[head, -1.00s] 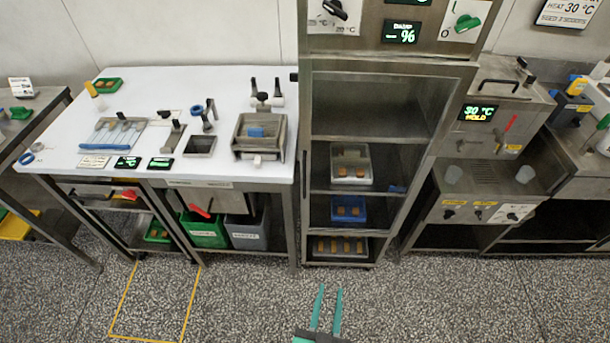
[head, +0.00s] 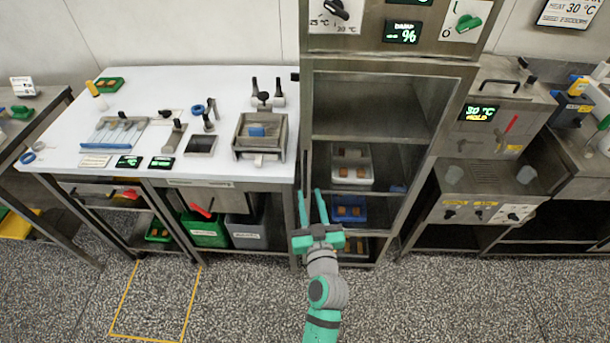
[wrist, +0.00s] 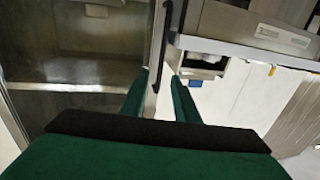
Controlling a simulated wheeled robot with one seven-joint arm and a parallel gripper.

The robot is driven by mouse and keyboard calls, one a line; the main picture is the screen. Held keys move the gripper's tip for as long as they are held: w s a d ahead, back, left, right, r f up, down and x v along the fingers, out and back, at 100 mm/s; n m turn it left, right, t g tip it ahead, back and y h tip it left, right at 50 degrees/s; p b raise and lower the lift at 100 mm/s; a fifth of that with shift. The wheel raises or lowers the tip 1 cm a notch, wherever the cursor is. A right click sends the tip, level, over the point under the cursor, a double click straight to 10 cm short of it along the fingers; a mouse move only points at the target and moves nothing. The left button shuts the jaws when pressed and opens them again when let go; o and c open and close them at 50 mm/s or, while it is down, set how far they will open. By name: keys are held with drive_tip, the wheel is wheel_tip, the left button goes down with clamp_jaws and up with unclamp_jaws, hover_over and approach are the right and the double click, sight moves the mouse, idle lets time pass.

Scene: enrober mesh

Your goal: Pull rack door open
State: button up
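The rack door (head: 440,128) is a metal-framed, see-through front on the tall rack, and it looks closed. Shelves with trays show behind it. My gripper (head: 312,195) is raised in front of the rack's lower left edge, fingers pointing up and away. In the wrist view my gripper (wrist: 159,78) is open, with a gap between its two green fingers. A narrow upright metal bar (wrist: 157,50) at the door's left edge lines up with that gap. I cannot tell whether the fingertips reach around it or stop short; no contact is clear.
A white-topped bench (head: 75,125) stands close on the left of the rack, with green (head: 205,232) and grey bins below. A metal machine (head: 490,190) stands on the right. The speckled floor in front is clear.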

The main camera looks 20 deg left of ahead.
sight(305, 177)
drive_tip(key=x, duration=0.8)
drive_tip(key=shift+a, duration=0.1)
drive_tip(key=shift+w+a, duration=0.2)
drive_tip(key=shift+w, duration=0.45)
drive_tip(key=shift+s+a, duration=0.2)
drive_tip(key=shift+a, duration=0.1)
drive_tip(key=shift+d, duration=0.4)
clamp_jaws()
drive_tip(key=shift+a, duration=0.1)
